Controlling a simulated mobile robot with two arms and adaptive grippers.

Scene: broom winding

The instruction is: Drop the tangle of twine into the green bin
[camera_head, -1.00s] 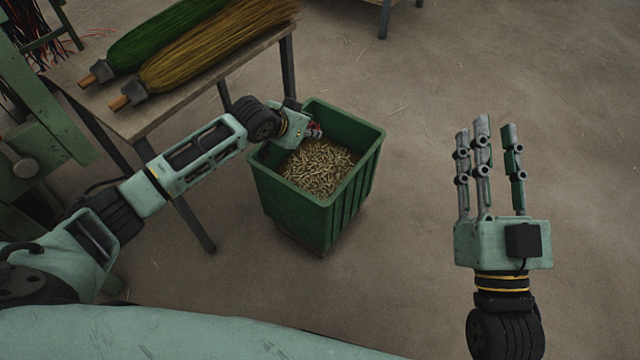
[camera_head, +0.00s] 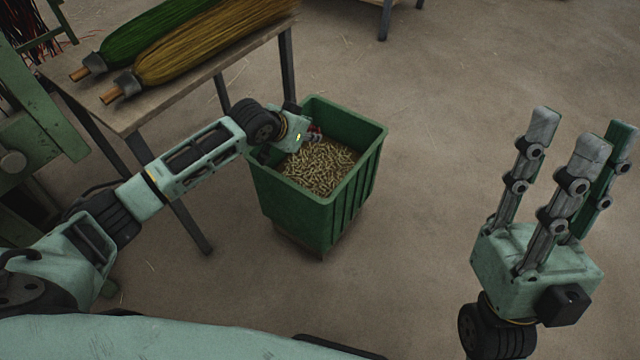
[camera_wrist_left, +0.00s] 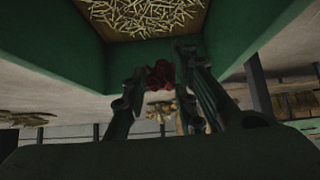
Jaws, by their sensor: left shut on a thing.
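The green bin (camera_head: 345,215) stands on the floor at the middle of the head view, with a layer of short pale pieces (camera_head: 320,166) inside. My left gripper (camera_head: 312,134) reaches over the bin's left rim and is mostly hidden behind its own wrist. In the left wrist view its fingers (camera_wrist_left: 160,85) are closed around a small dark red tangle of twine (camera_wrist_left: 160,75). The bin's green wall (camera_wrist_left: 240,30) surrounds the fingers' view. My right gripper (camera_head: 570,150) is open and empty, fingers pointing up, at the right.
A wooden table (camera_head: 165,100) stands left of the bin, with a green broom head (camera_head: 150,35) and a yellow broom head (camera_head: 215,45) on it. A green machine (camera_head: 40,140) is at the far left. The floor right of the bin is clear.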

